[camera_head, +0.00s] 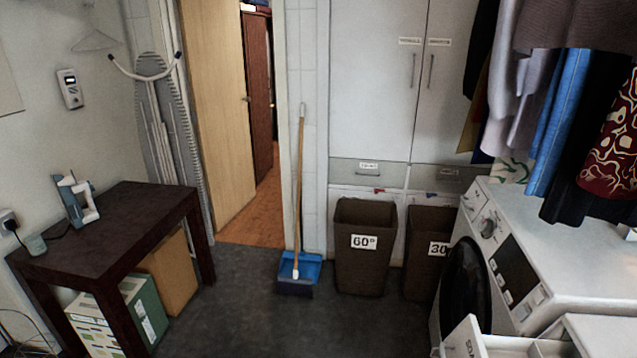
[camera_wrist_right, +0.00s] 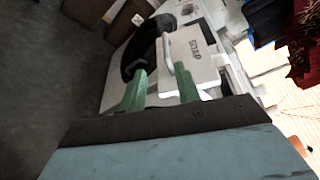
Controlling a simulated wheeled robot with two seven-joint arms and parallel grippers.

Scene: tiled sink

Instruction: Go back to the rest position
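My right gripper (camera_wrist_right: 160,82) shows in the right wrist view, with two green fingers spread apart. No object is visibly held between them. Beyond the fingertips is a white drawer front labelled SOAP (camera_wrist_right: 193,60) with a pale curved handle (camera_wrist_right: 168,52). I cannot tell whether a finger touches the drawer. In the head view the SOAP drawer (camera_head: 463,342) stands out at the lower right, at the washing machine (camera_head: 568,270). Neither gripper shows in the head view, and my left gripper is not seen.
Brown bins labelled 60 (camera_head: 362,265) and 30 (camera_head: 424,268) stand by the cabinet (camera_head: 375,80). A broom (camera_head: 299,190) leans in a blue dustpan (camera_head: 300,268). A dark table (camera_head: 105,230) is at left. Clothes (camera_head: 570,110) hang over the machine. The middle floor (camera_head: 260,320) is clear.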

